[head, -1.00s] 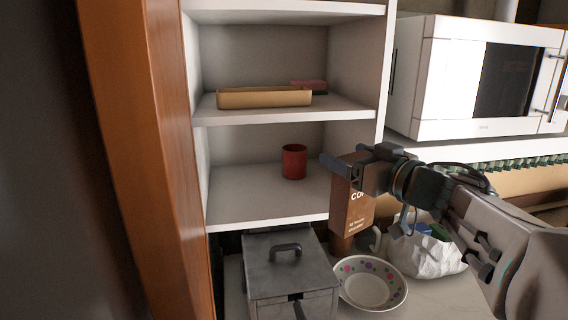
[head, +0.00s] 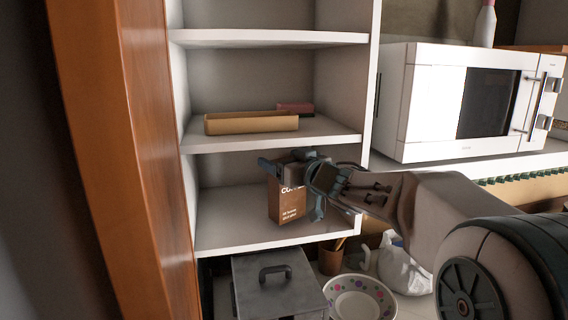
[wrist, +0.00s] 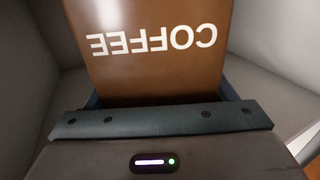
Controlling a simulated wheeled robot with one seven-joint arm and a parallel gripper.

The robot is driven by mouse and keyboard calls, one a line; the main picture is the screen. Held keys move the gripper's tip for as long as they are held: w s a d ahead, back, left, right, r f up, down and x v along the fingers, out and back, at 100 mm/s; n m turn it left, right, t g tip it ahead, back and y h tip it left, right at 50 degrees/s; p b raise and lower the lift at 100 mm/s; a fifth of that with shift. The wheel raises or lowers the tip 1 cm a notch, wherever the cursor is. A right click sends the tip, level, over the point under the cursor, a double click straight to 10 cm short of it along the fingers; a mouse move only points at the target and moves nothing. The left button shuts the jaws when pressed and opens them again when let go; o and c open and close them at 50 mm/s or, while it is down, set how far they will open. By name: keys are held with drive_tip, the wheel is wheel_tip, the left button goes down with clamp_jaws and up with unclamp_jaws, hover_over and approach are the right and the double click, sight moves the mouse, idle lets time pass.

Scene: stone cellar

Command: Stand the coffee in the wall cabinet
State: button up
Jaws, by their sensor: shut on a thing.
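The coffee (head: 289,206) is a brown box with white lettering. It is upright inside the lower compartment of the white wall cabinet (head: 225,228), near the front right of the shelf. I cannot tell whether its base touches the shelf. My gripper (head: 284,162) is shut on the top of the box, with the arm reaching in from the right. The wrist view shows the coffee (wrist: 155,55) between the jaws, its lettering upside down. The red cup cannot be seen now.
The shelf above holds a tan tray (head: 250,123) and a dark red item (head: 295,108). An orange-brown wooden panel (head: 130,130) is at left, a white microwave (head: 425,105) at right. Below are a grey lidded box (head: 275,290), a dotted bowl (head: 358,300) and a white bag (head: 398,268).

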drive_tip(key=shift+s+d+f, duration=0.1)
drive_tip(key=shift+s+f, duration=0.1)
drive_tip(key=shift+f, duration=0.2)
drive_tip(key=shift+f, duration=0.15)
drive_tip(key=o, duration=1.6)
drive_tip(key=shift+f, duration=0.1)
drive_tip(key=b+v, duration=0.1)
drive_tip(key=v, duration=1.1)
drive_tip(key=shift+r+b, duration=0.2)
drive_tip(key=shift+b, duration=0.1)
